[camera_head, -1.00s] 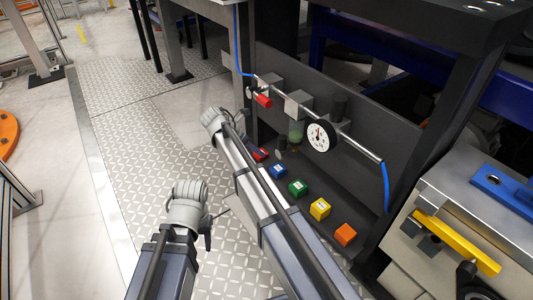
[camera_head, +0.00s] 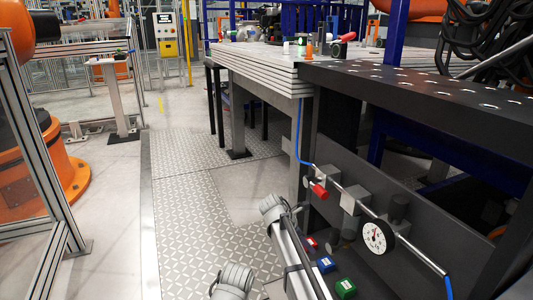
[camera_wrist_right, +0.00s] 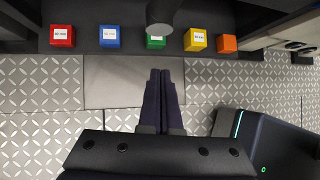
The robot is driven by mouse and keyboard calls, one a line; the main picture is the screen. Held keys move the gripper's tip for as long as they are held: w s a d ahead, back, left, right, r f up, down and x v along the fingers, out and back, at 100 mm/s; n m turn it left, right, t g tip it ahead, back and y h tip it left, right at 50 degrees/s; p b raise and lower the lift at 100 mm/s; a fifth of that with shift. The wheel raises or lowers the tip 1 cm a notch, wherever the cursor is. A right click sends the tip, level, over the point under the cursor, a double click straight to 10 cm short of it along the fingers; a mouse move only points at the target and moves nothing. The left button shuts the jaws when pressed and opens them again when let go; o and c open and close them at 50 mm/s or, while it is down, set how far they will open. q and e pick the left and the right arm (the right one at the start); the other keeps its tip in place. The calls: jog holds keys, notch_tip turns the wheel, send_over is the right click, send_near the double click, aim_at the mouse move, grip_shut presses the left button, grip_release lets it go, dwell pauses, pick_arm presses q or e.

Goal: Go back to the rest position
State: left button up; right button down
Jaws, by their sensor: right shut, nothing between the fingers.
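My right gripper (camera_wrist_right: 160,100) shows in the right wrist view with its two dark fingers together and nothing between them. It is apart from the row of coloured blocks near the top of that view. In the head view, grey parts of my arms (camera_head: 285,235) show at the bottom, low in front of the dark unit. I cannot make out any fingers there. My left gripper's fingers are not seen in either view.
The dark unit carries a gauge (camera_head: 378,237) and a red-ended valve (camera_head: 319,190). A red block (camera_wrist_right: 62,36), blue block (camera_wrist_right: 109,37), green block (camera_wrist_right: 156,41), yellow block (camera_wrist_right: 195,40) and orange block (camera_wrist_right: 227,43) line its lower edge. Patterned floor (camera_head: 195,240) left of it is clear.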

jog(key=s+a+f+m+y, duration=0.15)
jog(key=s+m+y, duration=0.25)
jog(key=s+m, duration=0.65)
jog(key=s+f+m+y, duration=0.3)
jog(key=s+m, duration=0.7)
jog(key=m, duration=0.1)
jog(key=s+a+r+n+h+p, duration=0.1)
jog(key=s+a+r+n+p, duration=0.4)
jog(key=a+r+p, duration=0.6)
notch_tip(320, 180, up, 37)
jog(key=m+p, duration=0.1)
jog(key=p, duration=3.5)
jog(key=shift+s, duration=0.25)
jog(key=shift+a+f, duration=0.1)
